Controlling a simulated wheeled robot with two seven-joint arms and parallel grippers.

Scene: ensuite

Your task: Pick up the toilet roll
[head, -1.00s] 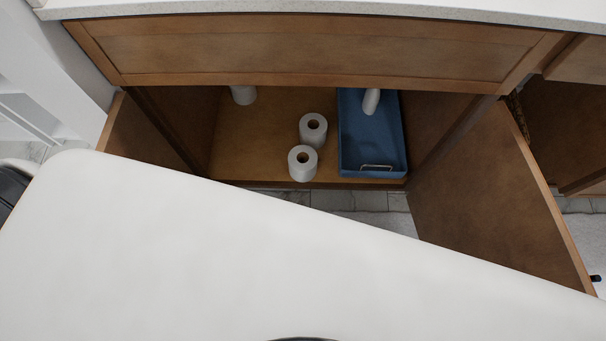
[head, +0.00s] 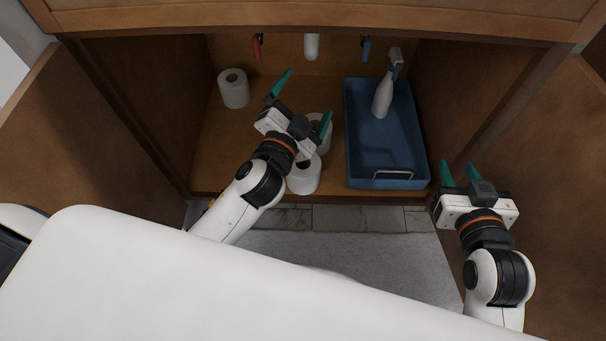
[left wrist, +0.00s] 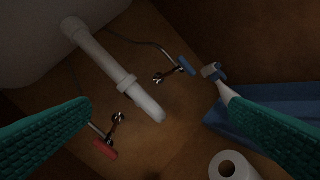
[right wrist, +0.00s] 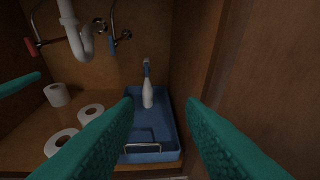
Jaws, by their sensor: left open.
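Three white toilet rolls stand upright on the cabinet floor. One roll (head: 233,88) is at the back left. A middle roll (head: 322,140) is partly hidden behind my left gripper (head: 304,101), and a front roll (head: 304,178) stands near the cabinet's front edge, its top partly covered by the gripper. My left gripper is open and empty, above the middle and front rolls. One roll (left wrist: 230,166) shows low in the left wrist view, outside the fingers. My right gripper (head: 460,172) is open and empty at the cabinet's front right. All three rolls show left in the right wrist view.
A blue tray (head: 354,165) with a white spray bottle (head: 383,97) stands right of the rolls. A white drain pipe (left wrist: 118,76) and red (left wrist: 105,150) and blue (left wrist: 187,66) valve handles are at the back. Open doors flank the cabinet (head: 540,150).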

